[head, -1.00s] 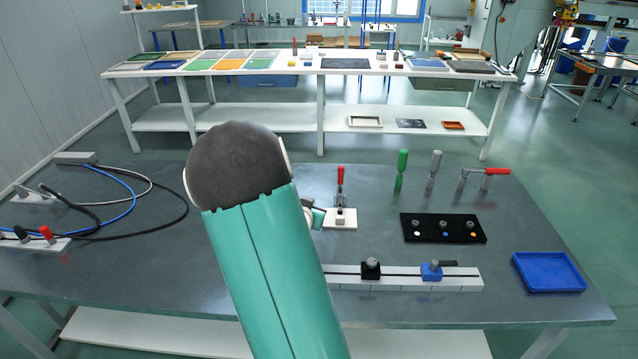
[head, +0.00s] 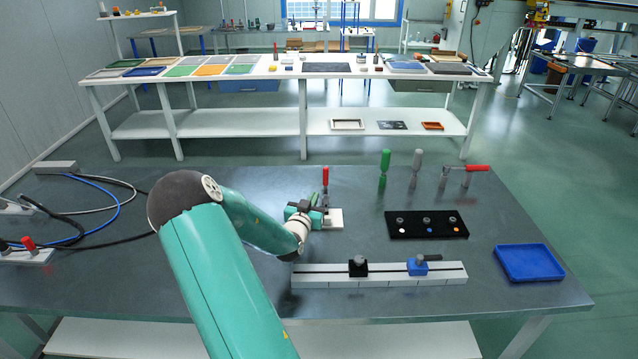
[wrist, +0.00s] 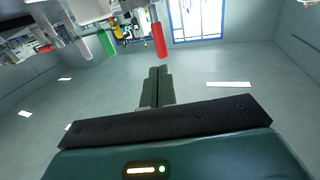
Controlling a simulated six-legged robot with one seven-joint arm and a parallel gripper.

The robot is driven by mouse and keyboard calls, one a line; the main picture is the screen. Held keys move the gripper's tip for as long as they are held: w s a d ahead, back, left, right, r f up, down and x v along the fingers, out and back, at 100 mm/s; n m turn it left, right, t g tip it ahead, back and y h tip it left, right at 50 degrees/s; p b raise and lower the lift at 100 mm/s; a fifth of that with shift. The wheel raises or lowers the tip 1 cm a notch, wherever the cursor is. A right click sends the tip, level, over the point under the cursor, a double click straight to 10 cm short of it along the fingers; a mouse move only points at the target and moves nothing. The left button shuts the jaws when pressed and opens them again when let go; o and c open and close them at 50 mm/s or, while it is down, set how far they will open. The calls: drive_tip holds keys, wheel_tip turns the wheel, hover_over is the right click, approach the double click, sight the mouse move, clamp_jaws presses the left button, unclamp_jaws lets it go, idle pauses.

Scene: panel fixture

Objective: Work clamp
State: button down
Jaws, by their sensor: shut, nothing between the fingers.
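The clamp is a small upright device with a red handle (head: 325,178) on a white base plate (head: 334,219), near the middle of the grey table. The red handle stands upright. My gripper (head: 319,204) is just in front and left of the clamp in the head view and covers much of its body. In the wrist view, which looks upside down, the red handle (wrist: 158,38) hangs just beyond my gripper's closed fingertips (wrist: 158,70). The fingers are together with nothing between them. I cannot tell whether they touch the clamp.
A white rail (head: 385,277) with black and blue sliders lies in front. A black block (head: 426,224), a blue tray (head: 528,262), and green (head: 384,168), grey (head: 416,168) and red-handled (head: 465,170) tools are at right. Cables (head: 95,205) lie left.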

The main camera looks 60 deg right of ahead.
sight(324, 176)
drive_tip(key=d, duration=0.3)
drive_tip(key=w+d, duration=0.1)
drive_tip(key=d, duration=0.5)
drive_tip(key=shift+w+d, duration=0.2)
drive_tip(key=shift+w, duration=0.05)
drive_tip(key=shift+w+d, duration=0.1)
